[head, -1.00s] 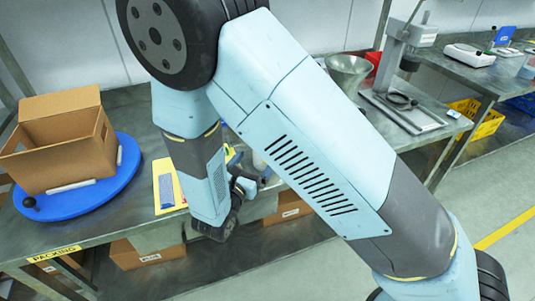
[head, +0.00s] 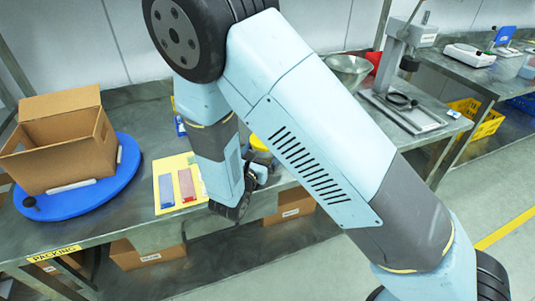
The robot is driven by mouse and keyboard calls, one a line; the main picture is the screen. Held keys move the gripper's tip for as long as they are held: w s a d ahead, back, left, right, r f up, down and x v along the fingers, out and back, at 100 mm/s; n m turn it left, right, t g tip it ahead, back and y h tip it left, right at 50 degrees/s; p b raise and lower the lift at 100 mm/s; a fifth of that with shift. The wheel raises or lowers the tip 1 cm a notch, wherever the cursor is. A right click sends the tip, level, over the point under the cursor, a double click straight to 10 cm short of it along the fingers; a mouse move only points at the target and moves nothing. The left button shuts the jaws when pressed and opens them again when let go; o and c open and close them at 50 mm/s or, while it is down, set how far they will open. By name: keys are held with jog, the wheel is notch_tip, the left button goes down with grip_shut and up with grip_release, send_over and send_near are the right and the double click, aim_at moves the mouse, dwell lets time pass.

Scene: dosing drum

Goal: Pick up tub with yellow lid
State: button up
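A yellow round shape (head: 258,143), which looks like the lid of the tub, shows on the packing table just right of my wrist. My arm hides part of it, and the tub body is mostly out of sight. The dark end of my arm with my gripper (head: 258,172) is low beside it, on its near side, close to the table's front edge. The fingers are too small and too covered to tell whether they are open, or whether they touch the tub.
A yellow board (head: 161,196) with blue and red strips lies left of my wrist. An open cardboard box (head: 60,150) stands on a blue turntable (head: 128,165) at left. A metal funnel (head: 348,70) and a press stand (head: 430,122) are at right. Cartons (head: 290,206) sit below.

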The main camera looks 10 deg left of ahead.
jog(key=c, duration=0.6)
